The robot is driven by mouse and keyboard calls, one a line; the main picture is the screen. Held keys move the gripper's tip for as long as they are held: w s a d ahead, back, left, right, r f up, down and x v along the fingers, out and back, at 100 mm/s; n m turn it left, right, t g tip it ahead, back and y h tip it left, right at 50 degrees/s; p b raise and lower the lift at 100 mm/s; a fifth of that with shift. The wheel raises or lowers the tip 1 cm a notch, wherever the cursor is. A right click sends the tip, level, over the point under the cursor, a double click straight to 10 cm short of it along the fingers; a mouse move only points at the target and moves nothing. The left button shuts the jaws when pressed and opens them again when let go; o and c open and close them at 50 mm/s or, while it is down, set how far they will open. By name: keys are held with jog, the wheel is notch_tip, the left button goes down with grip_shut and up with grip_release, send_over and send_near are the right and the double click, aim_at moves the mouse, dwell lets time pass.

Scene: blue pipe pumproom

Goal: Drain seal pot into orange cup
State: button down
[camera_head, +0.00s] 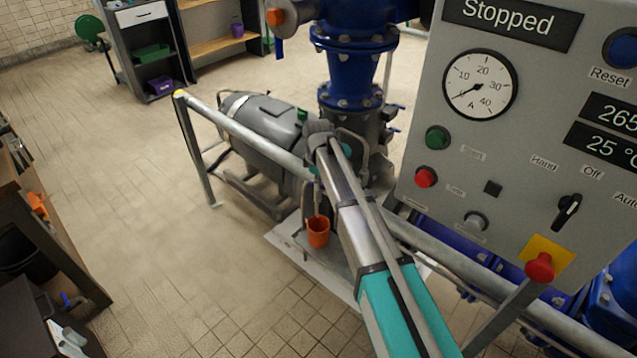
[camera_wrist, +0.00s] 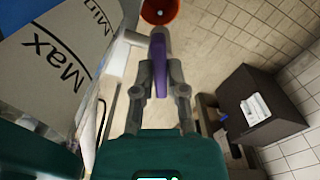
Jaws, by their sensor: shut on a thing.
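The orange cup (camera_head: 318,232) stands low beside the pump, close to the left of my arm. It also shows at the top edge of the wrist view (camera_wrist: 160,9), partly cut off, just beyond my fingers. A grey vessel (camera_wrist: 50,50) marked "Max" and "Min", seemingly the seal pot, fills the upper left of the wrist view. My gripper (camera_wrist: 159,70) is shut on a purple handle (camera_wrist: 158,55) that lies lengthwise between its fingers. In the head view my arm hides most of the gripper and the handle. I cannot tell whether liquid is flowing.
A grey rail (camera_head: 240,130) runs in front of the pump motor (camera_head: 268,125). The control panel (camera_head: 480,165) reads "Stopped" and stands close at the right. A dark cabinet (camera_wrist: 258,105) is at the right in the wrist view. Open tiled floor (camera_head: 130,200) lies to the left.

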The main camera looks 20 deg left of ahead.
jog(key=shift+n, duration=0.4)
jog(key=c, duration=0.7)
grip_release()
jog(key=shift+m, duration=0.5)
